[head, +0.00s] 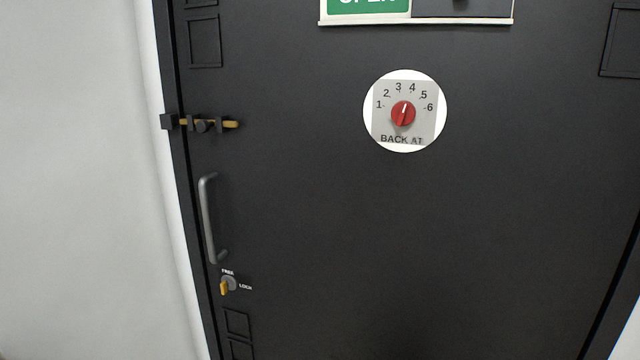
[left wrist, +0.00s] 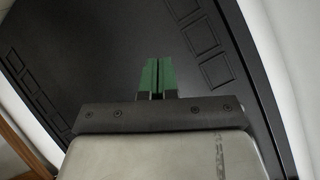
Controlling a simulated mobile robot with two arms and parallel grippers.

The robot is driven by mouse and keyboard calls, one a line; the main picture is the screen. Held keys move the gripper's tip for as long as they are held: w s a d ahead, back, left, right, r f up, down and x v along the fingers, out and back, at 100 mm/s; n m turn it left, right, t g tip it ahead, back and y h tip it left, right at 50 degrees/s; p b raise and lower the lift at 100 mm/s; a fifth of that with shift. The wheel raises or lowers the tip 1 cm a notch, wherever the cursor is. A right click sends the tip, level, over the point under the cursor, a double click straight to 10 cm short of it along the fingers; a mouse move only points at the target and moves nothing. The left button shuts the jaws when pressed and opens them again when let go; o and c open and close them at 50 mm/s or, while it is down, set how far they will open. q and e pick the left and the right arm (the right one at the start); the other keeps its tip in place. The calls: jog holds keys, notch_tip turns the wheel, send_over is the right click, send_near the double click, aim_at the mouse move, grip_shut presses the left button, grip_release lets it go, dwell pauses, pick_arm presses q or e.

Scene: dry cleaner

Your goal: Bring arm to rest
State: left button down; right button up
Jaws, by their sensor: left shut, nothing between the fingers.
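My left gripper (left wrist: 158,76) shows in the left wrist view. Its two green-tipped fingers are together with nothing between them. It points toward a dark panelled surface and holds no object. Neither of my arms shows in the head view, and my right gripper is in neither view.
A black door (head: 300,230) fills the head view. It bears a red dial (head: 403,113) on a white disc, a sliding bolt (head: 205,124), a grey handle (head: 208,218), a yellow lock knob (head: 225,286) and an OPEN sign (head: 368,5). A pale wall (head: 75,180) stands left.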

pick_arm(q)
jog(key=s+f+n+g+y+p, duration=0.1)
jog(key=s+f+n+g, duration=0.1)
jog(key=s+f, duration=0.55)
jog(key=s+f+n+g+y, duration=0.1)
jog(key=s+f+g, duration=0.25)
jog(key=s, duration=0.75)
jog(key=s+d+f+n+g+p, duration=0.1)
jog(key=s+d+f+g, duration=0.1)
jog(key=s, duration=1)
jog(key=s+d+f+n+g+p, duration=0.1)
jog(key=s+f+g, duration=0.2)
jog(key=s, duration=1)
jog(key=shift+d+f+n, duration=0.2)
jog(key=shift+d+n, duration=0.2)
